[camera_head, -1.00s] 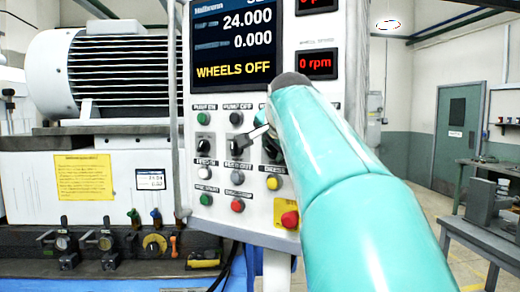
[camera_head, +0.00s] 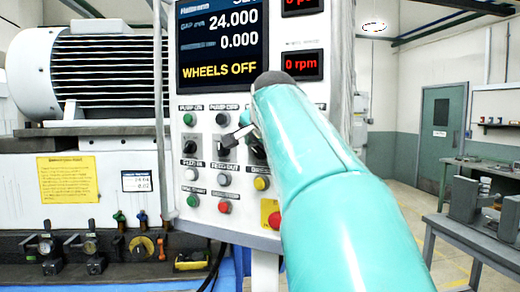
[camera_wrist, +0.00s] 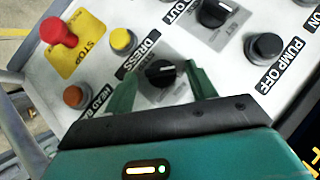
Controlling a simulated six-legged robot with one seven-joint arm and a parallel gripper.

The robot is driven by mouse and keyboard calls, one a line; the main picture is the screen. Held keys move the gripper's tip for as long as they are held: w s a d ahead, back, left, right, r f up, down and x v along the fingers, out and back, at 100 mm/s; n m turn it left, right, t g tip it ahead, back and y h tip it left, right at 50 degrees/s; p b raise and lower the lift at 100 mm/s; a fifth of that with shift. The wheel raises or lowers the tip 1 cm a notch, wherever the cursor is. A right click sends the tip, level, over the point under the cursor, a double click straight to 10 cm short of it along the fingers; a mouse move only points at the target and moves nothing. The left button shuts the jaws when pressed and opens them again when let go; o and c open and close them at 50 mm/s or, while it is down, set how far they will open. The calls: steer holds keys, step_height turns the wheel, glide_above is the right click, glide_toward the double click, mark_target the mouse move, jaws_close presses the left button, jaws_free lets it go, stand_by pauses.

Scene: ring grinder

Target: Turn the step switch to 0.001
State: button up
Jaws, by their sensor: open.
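A small black rotary knob (camera_wrist: 160,73) with a white pointer mark sits on a grey plate beside the DRESS label. Its scale is too blurred to read, so I cannot confirm it is the step switch. My gripper (camera_wrist: 161,88) is open, with one green finger on each side of this knob; I cannot tell whether they touch it. The pointer is toward the right finger in the wrist view. The control panel (camera_head: 178,168) stands upright.
A larger knob (camera_wrist: 213,12) and the PUMP OFF button (camera_wrist: 265,47) are close by. A yellow button (camera_wrist: 122,40) and a red stop button (camera_wrist: 60,32) lie on the other side. The display (camera_head: 222,45) reads WHEELS OFF.

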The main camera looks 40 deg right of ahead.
steer(key=v, duration=1.3)
steer(key=shift+s+r, duration=0.2)
steer(key=shift+r, duration=0.05)
steer(key=shift+a, duration=0.1)
steer(key=a+f+n+g+y, duration=0.15)
steer(key=a+f+n, duration=0.35)
steer(key=f, duration=0.5)
steer(key=a+f+n+y, duration=0.2)
steer(key=a+f+n, duration=0.1)
steer(key=a+f, duration=0.65)
steer(key=a+f+n+g+y, duration=0.15)
steer(key=a+f+n, duration=0.3)
steer(key=f, duration=0.65)
steer(key=s+a+f+n, duration=0.2)
steer(key=s+a+f, duration=0.1)
steer(key=f, duration=0.4)
steer(key=s+a+f+n+y, duration=0.1)
steer(key=s+a+f+n, duration=0.1)
steer(key=f, duration=0.5)
steer(key=shift+s+a+g+y, duration=0.3)
steer(key=shift+s+a+g, duration=0.1)
steer(key=shift+s+a, duration=0.2)
